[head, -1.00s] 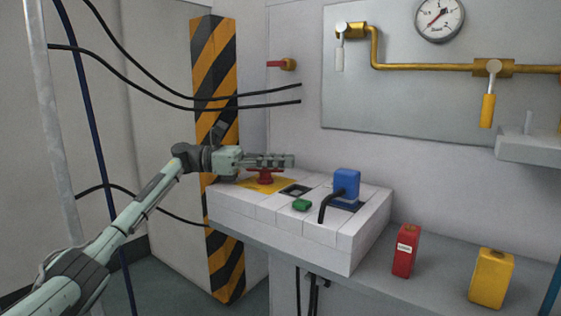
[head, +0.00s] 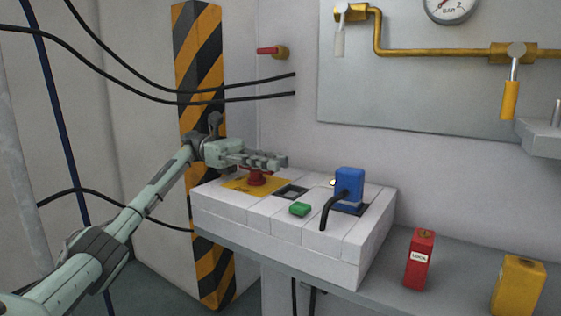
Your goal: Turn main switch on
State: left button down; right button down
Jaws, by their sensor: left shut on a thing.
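A red switch (head: 256,178) stands on a yellow plate (head: 240,187) at the left end of the white panel box. It is probably the main switch. My left gripper (head: 272,161) comes in from the left and is shut on the top of the red switch. Its fingers hide much of the switch's handle. A small light (head: 333,183) on the panel, just left of the blue block, looks lit. My right gripper is out of view.
The white panel box (head: 290,240) also bears a green button (head: 299,209) and a blue block (head: 348,186) with a black cable. A red can (head: 419,262) and a yellow can (head: 518,287) stand to the right. A striped post (head: 200,90) rises behind my left arm.

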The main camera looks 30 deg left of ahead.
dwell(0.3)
pick_arm(q)
jog(key=c, duration=1.5)
grip_release()
jog(key=shift+s, duration=0.1)
jog(key=shift+r, duration=0.3)
notch_tip(320, 180, up, 9)
jog(key=shift+r, duration=0.2)
